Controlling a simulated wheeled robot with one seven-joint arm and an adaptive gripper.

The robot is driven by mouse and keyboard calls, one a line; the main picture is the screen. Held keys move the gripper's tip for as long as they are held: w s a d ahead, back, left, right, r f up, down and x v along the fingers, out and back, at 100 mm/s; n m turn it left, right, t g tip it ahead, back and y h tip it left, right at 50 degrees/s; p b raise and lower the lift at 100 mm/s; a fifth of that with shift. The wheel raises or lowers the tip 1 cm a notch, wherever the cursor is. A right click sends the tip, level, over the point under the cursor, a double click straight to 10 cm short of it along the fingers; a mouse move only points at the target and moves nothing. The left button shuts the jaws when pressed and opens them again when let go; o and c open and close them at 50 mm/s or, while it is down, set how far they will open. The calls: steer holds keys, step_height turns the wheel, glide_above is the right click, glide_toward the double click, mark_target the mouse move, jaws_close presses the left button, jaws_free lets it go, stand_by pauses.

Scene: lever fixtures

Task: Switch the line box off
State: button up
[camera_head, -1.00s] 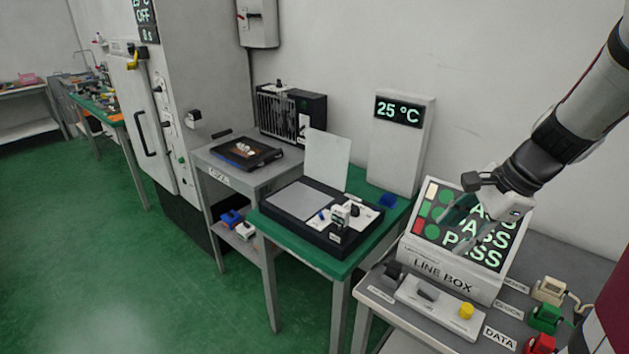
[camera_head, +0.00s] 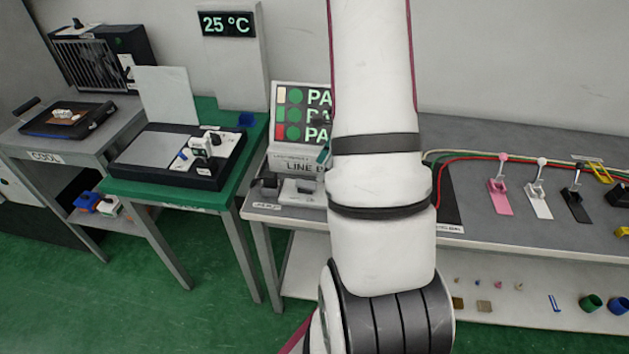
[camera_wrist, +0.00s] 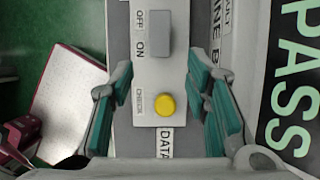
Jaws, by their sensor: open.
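The line box (camera_head: 284,160) stands on a grey table, its lit screen showing lines of PASS and partly hidden by my arm in the head view. Its white switch strip also shows in the wrist view (camera_wrist: 150,72), with a grey switch (camera_wrist: 160,33) beside the printed OFF and ON. I cannot tell which way the switch is set. A yellow CHECK button (camera_wrist: 165,105) is below it in the picture. My gripper (camera_wrist: 160,72) is open and empty, its teal-padded fingers on either side of the strip. In the head view my arm hides most of the gripper.
A green table (camera_head: 232,178) with a black tray device (camera_head: 175,158) stands left of the line box. Pink (camera_head: 499,197), white and black levers stand on the table to the right, with cables behind. A lower shelf holds small parts.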

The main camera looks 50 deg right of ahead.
mark_target(313, 185)
steer(key=x, duration=0.6)
steer(key=shift+f, duration=0.2)
steer(key=shift+w, duration=0.1)
jaws_close()
